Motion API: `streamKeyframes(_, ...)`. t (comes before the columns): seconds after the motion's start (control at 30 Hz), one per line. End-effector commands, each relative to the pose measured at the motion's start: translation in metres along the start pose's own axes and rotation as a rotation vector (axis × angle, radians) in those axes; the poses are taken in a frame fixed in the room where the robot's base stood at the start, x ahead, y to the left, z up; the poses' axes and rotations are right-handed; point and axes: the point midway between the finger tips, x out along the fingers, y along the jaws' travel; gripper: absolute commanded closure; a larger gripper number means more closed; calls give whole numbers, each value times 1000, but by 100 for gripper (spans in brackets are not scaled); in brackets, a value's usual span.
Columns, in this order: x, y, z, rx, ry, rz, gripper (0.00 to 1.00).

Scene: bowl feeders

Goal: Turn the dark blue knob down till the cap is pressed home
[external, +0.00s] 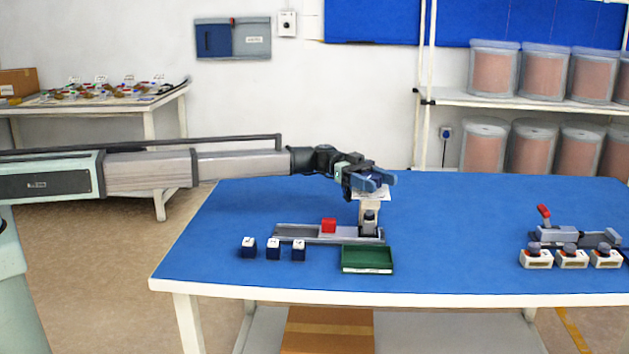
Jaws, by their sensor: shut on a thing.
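My gripper (377,181) is at the top of a small press (370,204) on the blue table. Its blue fingers are shut on the dark blue knob (374,177), which is mostly hidden between them. A pale plate shows just under the fingers. The press stands upright at the right end of a grey rail (306,239). A small dark and grey part (370,217) sits low in the press; I cannot tell whether it is the cap or how far down it is.
At right are a red-handled clamp (546,233) and three white blocks (571,260). The table between is clear.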

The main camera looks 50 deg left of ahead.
Motion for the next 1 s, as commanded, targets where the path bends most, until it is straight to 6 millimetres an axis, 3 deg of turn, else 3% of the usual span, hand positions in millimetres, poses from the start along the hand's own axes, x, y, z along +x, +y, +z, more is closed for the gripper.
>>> streamKeyframes(0.5, 0, 1, 0, 0, -1, 26, 68)
streamKeyframes(0.53, 0, 1, 0, 0, -1, 26, 35)
streamKeyframes(0.73, 0, 1, 0, 0, -1, 26, 16)
streamKeyframes(1.0, -1, 0, 0, 0, 0, 25, 16)
